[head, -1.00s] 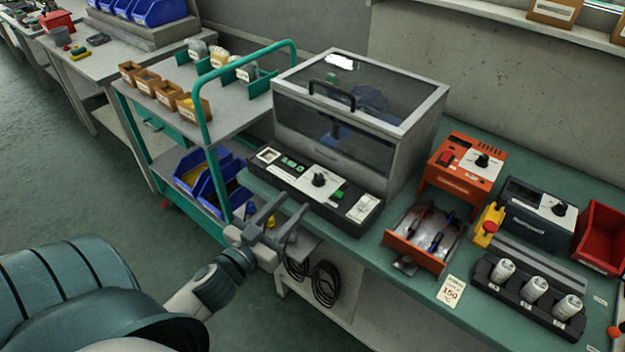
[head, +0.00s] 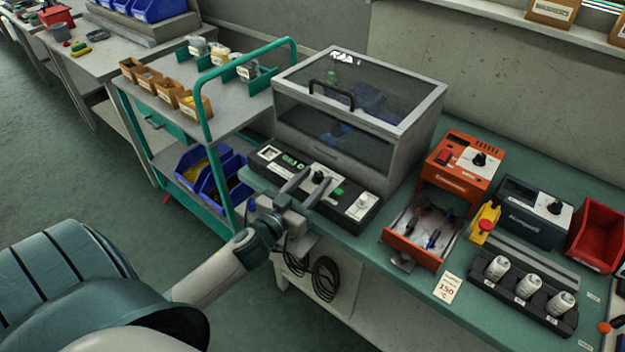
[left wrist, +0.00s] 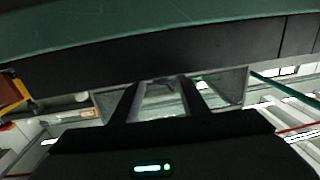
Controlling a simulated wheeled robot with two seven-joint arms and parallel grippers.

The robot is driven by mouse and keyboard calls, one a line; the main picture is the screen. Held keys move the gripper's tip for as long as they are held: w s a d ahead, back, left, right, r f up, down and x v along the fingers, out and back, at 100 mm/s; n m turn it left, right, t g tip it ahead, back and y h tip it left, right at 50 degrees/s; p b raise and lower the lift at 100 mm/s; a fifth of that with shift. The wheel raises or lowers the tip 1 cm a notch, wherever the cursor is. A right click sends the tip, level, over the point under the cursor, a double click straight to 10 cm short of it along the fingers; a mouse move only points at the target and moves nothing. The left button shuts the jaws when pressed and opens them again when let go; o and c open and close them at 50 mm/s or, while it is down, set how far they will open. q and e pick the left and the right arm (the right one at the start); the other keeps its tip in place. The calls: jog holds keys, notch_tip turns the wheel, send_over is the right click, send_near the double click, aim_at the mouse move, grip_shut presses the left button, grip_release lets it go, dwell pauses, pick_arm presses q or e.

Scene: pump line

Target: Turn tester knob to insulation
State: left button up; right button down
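The tester is a grey box with a clear lid (head: 358,85) and a black front panel (head: 268,158) on the green bench. Its black round knob (head: 319,177) sits on a pale plate in the middle of that panel. The knob's pointer and markings are too small to read. My left gripper (head: 318,183) is open, with its two fingers apart and reaching towards the panel close in front of the knob. I cannot tell whether they touch it. The open fingers also show in the left wrist view (left wrist: 159,88), with nothing clear between them. My right gripper is out of view.
A green-framed trolley (head: 207,125) with small bins stands left of the tester. To the right are an orange unit (head: 470,165) with an open drawer (head: 412,253), a dark unit (head: 530,218), a red bin (head: 601,235) and a rack of white spools (head: 540,312). A cable hangs below the bench edge.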

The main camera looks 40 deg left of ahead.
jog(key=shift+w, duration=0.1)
pick_arm(q)
grip_shut()
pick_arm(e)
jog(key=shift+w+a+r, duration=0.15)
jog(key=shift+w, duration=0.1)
